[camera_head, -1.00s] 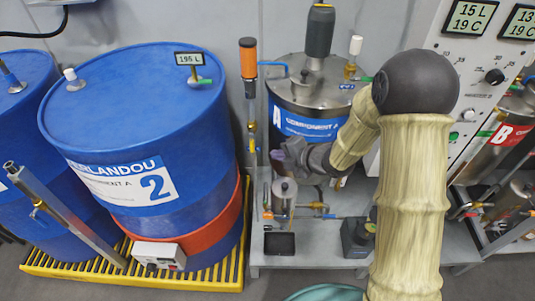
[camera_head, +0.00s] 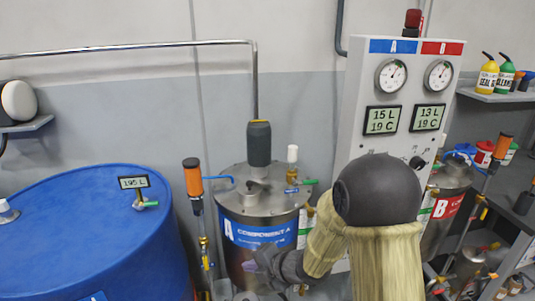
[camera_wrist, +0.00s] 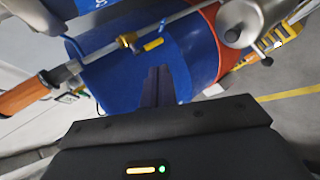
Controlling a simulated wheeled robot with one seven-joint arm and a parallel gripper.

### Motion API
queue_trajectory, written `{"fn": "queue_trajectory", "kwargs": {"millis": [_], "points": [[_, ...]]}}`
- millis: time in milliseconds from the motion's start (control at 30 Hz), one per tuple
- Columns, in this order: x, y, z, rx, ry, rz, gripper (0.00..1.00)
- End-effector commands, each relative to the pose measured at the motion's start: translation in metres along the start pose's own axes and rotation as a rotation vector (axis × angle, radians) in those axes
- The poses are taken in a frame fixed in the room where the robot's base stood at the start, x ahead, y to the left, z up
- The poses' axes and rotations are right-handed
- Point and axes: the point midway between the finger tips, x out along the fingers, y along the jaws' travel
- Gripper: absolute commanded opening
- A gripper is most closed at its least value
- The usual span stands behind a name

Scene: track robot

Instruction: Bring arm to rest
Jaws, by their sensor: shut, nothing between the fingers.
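My arm, with beige ribbed sleeves and a dark round elbow, stands at the lower right of the head view. My gripper (camera_head: 262,262) is at its end, low in front of the steel Component A tank (camera_head: 262,207). In the wrist view my gripper's fingers (camera_wrist: 157,84) are together and empty, pointing toward the blue drum (camera_wrist: 200,60). The gripper appears apart from the tank, though the exact gap cannot be told.
A blue drum (camera_head: 85,225) with a 195 L display is at left. An orange-handled lance (camera_head: 193,180) stands between drum and tank. A control panel (camera_head: 400,75) rises behind the arm. The Component B tank (camera_head: 450,195) and a shelf (camera_head: 495,96) are at right.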

Motion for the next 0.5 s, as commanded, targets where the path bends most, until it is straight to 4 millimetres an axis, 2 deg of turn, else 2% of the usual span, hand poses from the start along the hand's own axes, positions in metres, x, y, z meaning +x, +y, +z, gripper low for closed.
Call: {"fn": "queue_trajectory", "kwargs": {"millis": [33,133,200,300,400,500], "points": [[-0.015,0.008,0.009,0.07,-0.056,-0.019,0.0],[-0.05,0.012,0.033,0.3,-0.216,-0.071,0.0],[-0.082,0.011,0.048,0.507,-0.346,-0.099,0.0],[-0.131,0.003,0.059,0.826,-0.529,-0.12,0.0],[-0.18,-0.006,0.058,1.158,-0.698,-0.116,0.0],[-0.226,-0.015,0.043,1.498,-0.85,-0.094,0.0]]}}
